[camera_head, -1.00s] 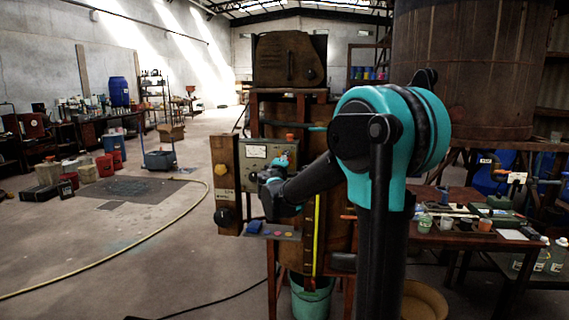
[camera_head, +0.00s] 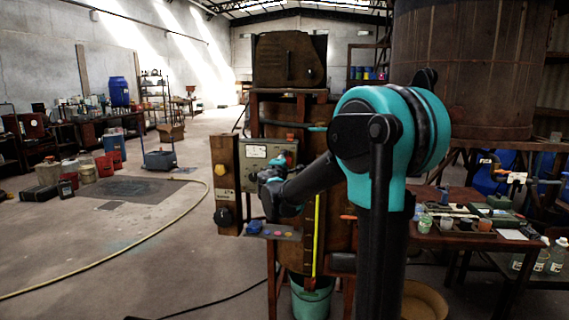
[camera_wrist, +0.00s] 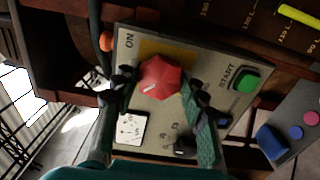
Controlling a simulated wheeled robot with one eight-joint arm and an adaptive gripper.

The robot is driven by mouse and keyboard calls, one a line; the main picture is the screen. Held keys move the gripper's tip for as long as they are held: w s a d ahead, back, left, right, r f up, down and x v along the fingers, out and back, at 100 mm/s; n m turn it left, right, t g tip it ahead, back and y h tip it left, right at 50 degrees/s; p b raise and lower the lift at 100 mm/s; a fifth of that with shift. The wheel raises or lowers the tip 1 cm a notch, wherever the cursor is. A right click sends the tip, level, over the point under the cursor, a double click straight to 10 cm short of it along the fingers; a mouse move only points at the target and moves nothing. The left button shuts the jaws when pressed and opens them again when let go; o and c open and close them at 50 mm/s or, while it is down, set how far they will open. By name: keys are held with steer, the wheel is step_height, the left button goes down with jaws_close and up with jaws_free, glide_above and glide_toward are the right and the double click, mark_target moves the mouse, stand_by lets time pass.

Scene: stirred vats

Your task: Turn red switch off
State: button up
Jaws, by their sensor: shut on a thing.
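The red switch (camera_wrist: 163,74) is a faceted red knob with a small white mark, on a grey control panel (camera_wrist: 160,37). The word ON is printed on the panel at its upper left, and a yellow plate lies behind it. My gripper (camera_wrist: 156,87) has one finger on each side of the knob and is shut on it. In the head view, my gripper (camera_head: 274,178) is in front of the panel (camera_head: 249,167), and the red switch cannot be made out behind it.
A green START button (camera_wrist: 246,78) is right of the switch. A white gauge (camera_wrist: 131,128) and a small black knob (camera_wrist: 184,146) are below it. A shelf with coloured buttons (camera_head: 276,232) juts out under the panel. Open floor lies to the left.

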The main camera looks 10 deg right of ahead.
steer(key=o, duration=1.2)
steer(key=shift+c, duration=0.2)
steer(key=v, duration=1.2)
